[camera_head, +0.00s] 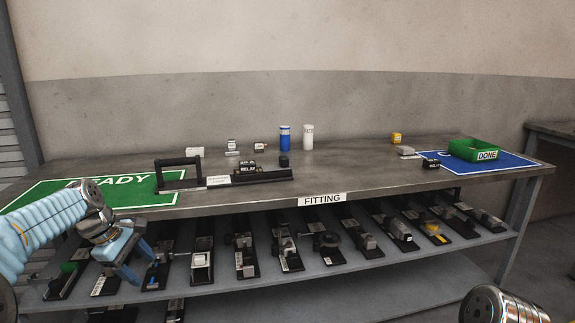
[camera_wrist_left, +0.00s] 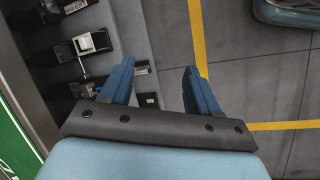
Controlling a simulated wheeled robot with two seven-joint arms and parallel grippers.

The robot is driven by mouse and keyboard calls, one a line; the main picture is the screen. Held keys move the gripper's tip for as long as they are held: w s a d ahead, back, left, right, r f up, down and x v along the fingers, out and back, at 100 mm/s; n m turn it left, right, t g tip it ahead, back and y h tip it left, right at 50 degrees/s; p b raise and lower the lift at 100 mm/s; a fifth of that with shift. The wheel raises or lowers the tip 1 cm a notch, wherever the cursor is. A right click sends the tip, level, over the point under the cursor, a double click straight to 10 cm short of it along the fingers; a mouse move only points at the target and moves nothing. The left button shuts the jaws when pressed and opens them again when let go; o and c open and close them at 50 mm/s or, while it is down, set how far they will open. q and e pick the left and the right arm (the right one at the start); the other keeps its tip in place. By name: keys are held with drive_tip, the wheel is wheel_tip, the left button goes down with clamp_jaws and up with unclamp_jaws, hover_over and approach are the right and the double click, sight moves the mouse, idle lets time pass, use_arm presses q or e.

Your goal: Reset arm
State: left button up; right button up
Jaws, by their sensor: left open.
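My left gripper (camera_head: 141,277) hangs in front of the table's left part, at the height of the lower shelf. In the left wrist view its two blue fingers (camera_wrist_left: 158,82) stand wide apart with nothing between them. Behind them lie the shelf's edge and the floor. My right gripper is not in view; only a metallic part of my own body shows at the bottom right of the head view.
A table (camera_head: 350,173) carries a black handled pallet (camera_head: 240,180), a green READY mat (camera_head: 130,197), a blue mat (camera_head: 515,160) with a green DONE bin (camera_head: 470,150), and bottles. The lower shelf (camera_head: 340,262) holds several pallets. The floor (camera_wrist_left: 250,85) is clear.

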use_arm(q)
drive_tip(key=s+d+f+m+g, duration=0.15)
drive_tip(key=d+f, duration=0.35)
drive_tip(key=f, duration=0.5)
drive_tip(key=s+d+f+m, duration=0.1)
drive_tip(key=d+f+m, duration=0.3)
drive_tip(key=f, duration=0.5)
drive_tip(key=s+d+f+m, duration=0.1)
drive_tip(key=d+f+m, duration=0.1)
drive_tip(key=d+f, duration=0.6)
drive_tip(key=s+d+f+m, duration=0.2)
drive_tip(key=s+d+f, duration=0.1)
drive_tip(key=s, duration=0.3)
drive_tip(key=s+d+f+m, duration=0.2)
drive_tip(key=s+d+f, duration=0.1)
drive_tip(key=s+f, duration=0.3)
drive_tip(key=s+d+f+m+h, duration=0.1)
drive_tip(key=s+d+f+m, duration=0.2)
drive_tip(key=s, duration=0.5)
drive_tip(key=shift+d+f+g, duration=0.45)
drive_tip(key=shift+d+f, duration=0.15)
drive_tip(key=shift+f, duration=0.2)
